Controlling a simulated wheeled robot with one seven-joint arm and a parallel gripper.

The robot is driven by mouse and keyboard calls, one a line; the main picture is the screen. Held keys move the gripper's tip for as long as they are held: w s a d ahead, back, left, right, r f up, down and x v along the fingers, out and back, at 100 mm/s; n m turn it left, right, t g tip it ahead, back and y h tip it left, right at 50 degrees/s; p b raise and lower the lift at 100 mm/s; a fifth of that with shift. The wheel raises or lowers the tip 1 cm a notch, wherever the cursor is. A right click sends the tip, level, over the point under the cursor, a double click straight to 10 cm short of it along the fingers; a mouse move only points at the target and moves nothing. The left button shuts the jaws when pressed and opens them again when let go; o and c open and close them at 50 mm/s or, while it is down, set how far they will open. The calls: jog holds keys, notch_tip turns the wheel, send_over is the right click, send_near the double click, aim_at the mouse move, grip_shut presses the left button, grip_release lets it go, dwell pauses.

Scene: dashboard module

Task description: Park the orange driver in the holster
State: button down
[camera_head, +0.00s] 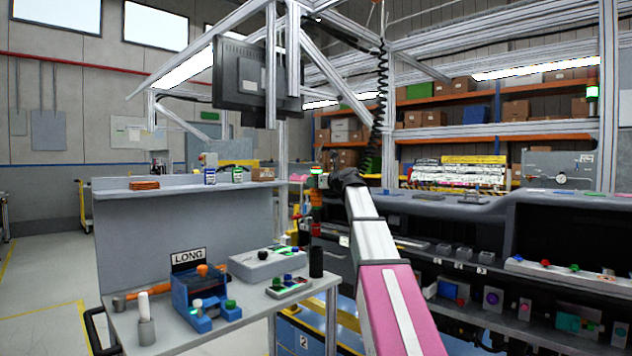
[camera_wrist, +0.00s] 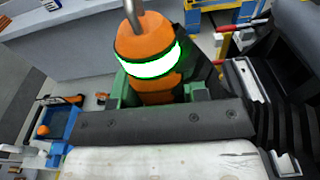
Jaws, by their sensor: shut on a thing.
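The orange driver (camera_wrist: 146,52) fills the upper middle of the wrist view. It has a glowing green-white band and a grey metal shaft at its top end. My gripper (camera_wrist: 158,90) is shut on its orange body, with green finger pads on either side. In the head view, my gripper's dark end (camera_head: 340,181) is beyond the table, at the far end of my arm. A small orange and white piece beside it (camera_head: 318,170) seems to be the driver. I cannot make out the holster with certainty in either view.
A coiled black cable (camera_head: 382,85) hangs above my gripper. The dark dashboard module (camera_head: 465,212) stands at the right.

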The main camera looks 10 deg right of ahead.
aim_at(318, 221)
jog(key=shift+f, duration=7.5)
jog(key=c, duration=0.6)
grip_release()
jog(key=shift+o, duration=0.2)
